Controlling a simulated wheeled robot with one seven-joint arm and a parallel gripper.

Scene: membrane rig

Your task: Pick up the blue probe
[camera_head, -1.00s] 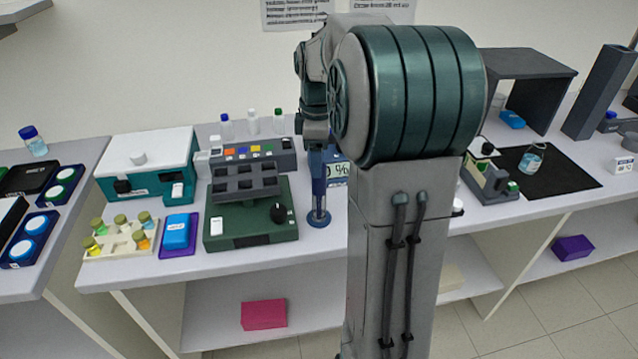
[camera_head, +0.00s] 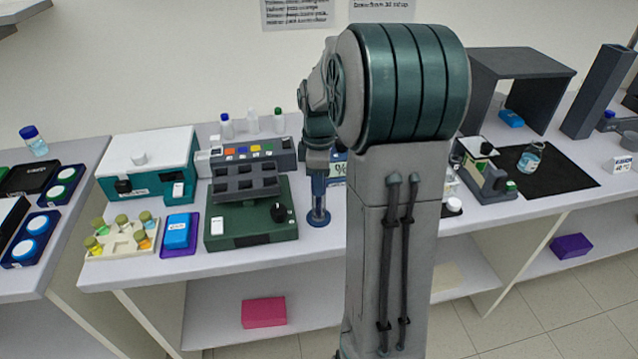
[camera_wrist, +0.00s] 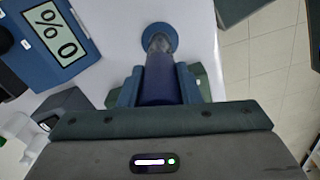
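The blue probe (camera_wrist: 163,82) is a dark blue cylinder with a greyish tip. It stands roughly upright over a round blue base (camera_wrist: 160,38) on the bench. In the head view, the probe (camera_head: 318,200) shows below my wrist, just right of the green instrument. My gripper (camera_wrist: 162,88) is around the probe's upper part. A blue finger lies close against each side in the wrist view, with no clear gap. The probe's top end is hidden by the gripper body.
A blue meter with a percent display (camera_wrist: 55,35) stands close to the probe. The green instrument (camera_head: 250,228) is to its left in the head view. A balance-like device (camera_head: 485,170) and a black mat (camera_head: 565,180) are at right. The bench's front edge is near.

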